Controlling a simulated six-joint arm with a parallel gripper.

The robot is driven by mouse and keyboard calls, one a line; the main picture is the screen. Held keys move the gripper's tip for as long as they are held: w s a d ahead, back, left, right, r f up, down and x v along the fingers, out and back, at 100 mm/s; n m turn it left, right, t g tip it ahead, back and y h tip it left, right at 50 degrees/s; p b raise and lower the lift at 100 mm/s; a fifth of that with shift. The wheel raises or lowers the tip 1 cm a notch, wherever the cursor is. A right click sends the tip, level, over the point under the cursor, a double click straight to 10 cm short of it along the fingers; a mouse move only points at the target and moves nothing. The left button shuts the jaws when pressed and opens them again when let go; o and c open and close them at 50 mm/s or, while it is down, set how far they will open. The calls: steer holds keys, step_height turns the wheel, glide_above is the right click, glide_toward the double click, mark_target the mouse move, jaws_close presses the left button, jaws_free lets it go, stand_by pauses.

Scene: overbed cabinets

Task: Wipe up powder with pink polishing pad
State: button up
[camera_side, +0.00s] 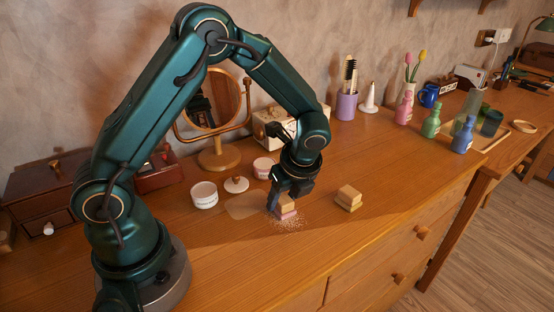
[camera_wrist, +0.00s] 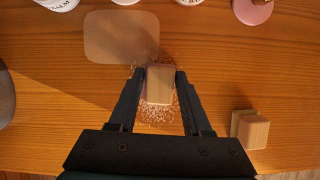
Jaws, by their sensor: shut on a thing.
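The pink polishing pad (camera_side: 286,214) has a wooden block handle on top. It sits down at the white powder. My gripper (camera_side: 284,196) points down and is shut on the block. In the wrist view, the block of the pad (camera_wrist: 159,87) is between the two fingers of my gripper (camera_wrist: 160,76). The pink underside is mostly hidden there. The powder (camera_side: 290,226) is scattered on the wooden top around the pad. In the wrist view, the powder (camera_wrist: 157,114) shows as white specks on all sides of the block, densest on the near side.
A second wooden-handled pad (camera_side: 348,199) with a yellowish base stands to the right. A pale flat mat (camera_side: 243,206) lies left of the pad. The front edge is near.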

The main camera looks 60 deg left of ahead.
mark_target(293, 227)
steer(key=shift+a, duration=2)
steer(key=shift+d, duration=5.35)
steer(key=shift+s+a, duration=0.1)
steer(key=shift+s, duration=0.45)
steer(key=shift+a, duration=5.25)
steer(key=shift+d+r, duration=0.1)
steer(key=shift+d, duration=5.2)
step_height(293, 227, up, 8)
steer(key=shift+a, duration=0.1)
